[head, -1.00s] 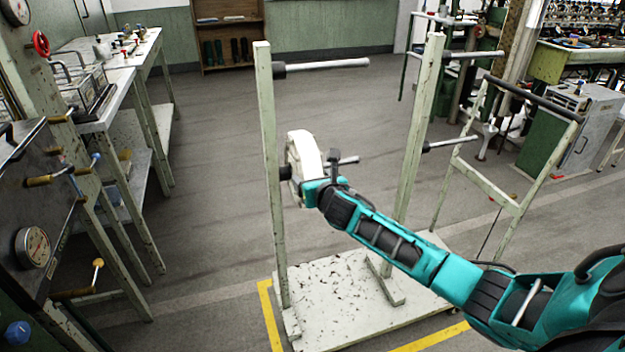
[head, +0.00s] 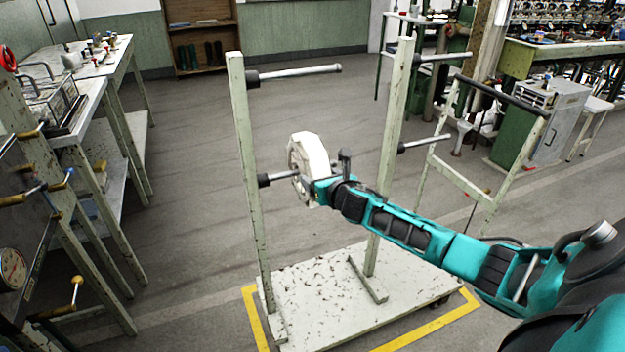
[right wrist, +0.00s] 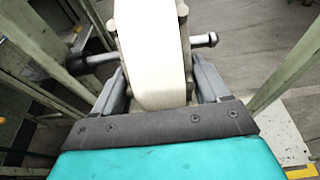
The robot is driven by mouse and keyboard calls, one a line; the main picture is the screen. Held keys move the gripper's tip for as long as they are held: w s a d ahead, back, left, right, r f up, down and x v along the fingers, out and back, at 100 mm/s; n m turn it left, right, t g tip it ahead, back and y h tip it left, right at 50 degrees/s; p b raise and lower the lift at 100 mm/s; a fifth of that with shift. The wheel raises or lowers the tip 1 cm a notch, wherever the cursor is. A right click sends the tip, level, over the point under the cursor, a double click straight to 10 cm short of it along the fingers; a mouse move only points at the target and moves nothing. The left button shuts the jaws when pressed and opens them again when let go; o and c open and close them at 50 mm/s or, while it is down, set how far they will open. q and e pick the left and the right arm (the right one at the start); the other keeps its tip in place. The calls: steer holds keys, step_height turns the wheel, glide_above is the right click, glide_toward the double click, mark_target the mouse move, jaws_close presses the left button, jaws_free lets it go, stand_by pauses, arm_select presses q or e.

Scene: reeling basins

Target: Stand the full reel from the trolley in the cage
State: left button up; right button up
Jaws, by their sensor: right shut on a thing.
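The white full reel (head: 312,155) is on a lower peg (head: 280,177) of the trolley (head: 330,290), on its left post. My right gripper (head: 310,184) is shut on the reel from the near side. In the right wrist view the reel (right wrist: 152,50) stands upright between the two fingers (right wrist: 160,85). The peg shows on both sides of it, with a dark collar (right wrist: 76,62) at left and a free end (right wrist: 206,40) at right. A gap of bare peg lies between collar and reel. I cannot make out the cage. My left gripper is out of view.
The trolley's right post (head: 393,150) stands close behind my right arm. Its other pegs (head: 310,72) are bare. A worn bench (head: 90,85) and gauge panel line the left. A pale frame with a dark handle (head: 500,97) is at right. Open floor lies behind the trolley.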

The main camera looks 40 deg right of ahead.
steer(key=s+d, duration=0.1)
steer(key=d, duration=0.5)
steer(key=shift+s, duration=0.15)
steer(key=shift+r, duration=0.1)
stand_by(0.3)
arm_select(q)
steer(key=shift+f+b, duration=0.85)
arm_select(e)
steer(key=s+d, duration=0.2)
steer(key=d, duration=0.5)
steer(key=shift+d, duration=0.4)
arm_select(q)
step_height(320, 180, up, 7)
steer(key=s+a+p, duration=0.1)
steer(key=p, duration=0.8)
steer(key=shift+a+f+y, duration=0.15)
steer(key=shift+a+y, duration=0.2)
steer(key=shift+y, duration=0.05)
arm_select(e)
steer(key=v, duration=2)
steer(key=shift+a, duration=0.15)
